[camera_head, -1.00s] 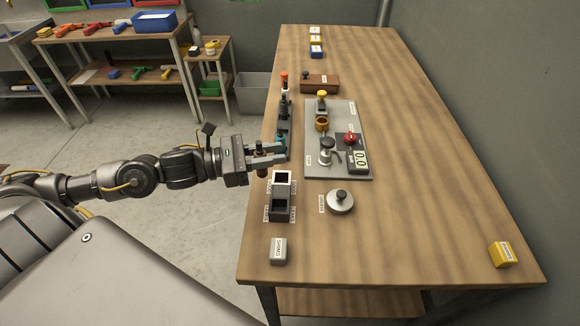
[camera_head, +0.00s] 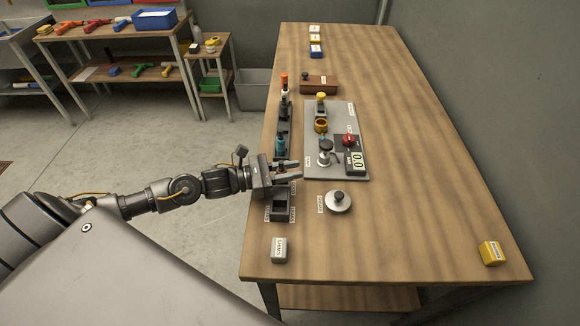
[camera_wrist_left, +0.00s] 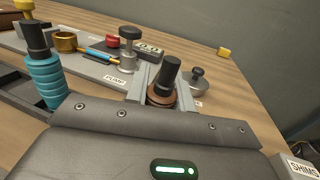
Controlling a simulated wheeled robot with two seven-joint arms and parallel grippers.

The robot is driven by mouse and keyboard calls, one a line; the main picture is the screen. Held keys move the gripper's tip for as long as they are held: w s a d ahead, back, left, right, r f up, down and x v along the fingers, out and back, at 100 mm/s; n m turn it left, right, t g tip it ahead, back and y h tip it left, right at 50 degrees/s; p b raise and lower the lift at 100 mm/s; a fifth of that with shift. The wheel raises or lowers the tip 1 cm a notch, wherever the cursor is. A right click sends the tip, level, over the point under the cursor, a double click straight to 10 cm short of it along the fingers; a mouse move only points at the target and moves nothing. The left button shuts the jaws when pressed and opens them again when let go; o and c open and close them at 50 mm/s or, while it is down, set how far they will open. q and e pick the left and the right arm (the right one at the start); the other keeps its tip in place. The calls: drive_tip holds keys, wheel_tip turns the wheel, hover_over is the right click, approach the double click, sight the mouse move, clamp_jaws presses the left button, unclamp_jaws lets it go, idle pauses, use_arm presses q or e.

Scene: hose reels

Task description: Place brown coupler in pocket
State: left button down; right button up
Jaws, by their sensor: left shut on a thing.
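My left gripper (camera_head: 289,171) is shut on the brown coupler (camera_wrist_left: 160,98), a brown ringed piece with a black knob on top. In the left wrist view it stands roughly upright between the two grey fingers. In the head view the coupler is small and mostly hidden by the fingers. A dark box with open pockets (camera_head: 279,217) is on the table just under and in front of the gripper. Its near pocket shows and looks empty; its far part is covered by the gripper. I cannot tell whether the coupler touches the box. My right gripper is not in view.
A turquoise ringed coupler (camera_head: 281,145) stands in a dark rack beyond the gripper. A grey plate (camera_head: 313,173) with a pump, brass cup and red knob lies to the right. A silver lidded disc (camera_head: 338,203) and shims block (camera_head: 279,250) are near.

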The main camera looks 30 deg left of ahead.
use_arm(q)
drive_tip(key=shift+f, duration=0.15)
drive_tip(key=c, duration=1.2)
unclamp_jaws()
drive_tip(key=b+v, duration=0.3)
drive_tip(key=v, duration=0.7)
drive_tip(key=shift+s+a, duration=0.2)
drive_tip(key=shift+a, duration=0.05)
drive_tip(key=shift+s+a, duration=0.4)
drive_tip(key=shift+a, duration=0.15)
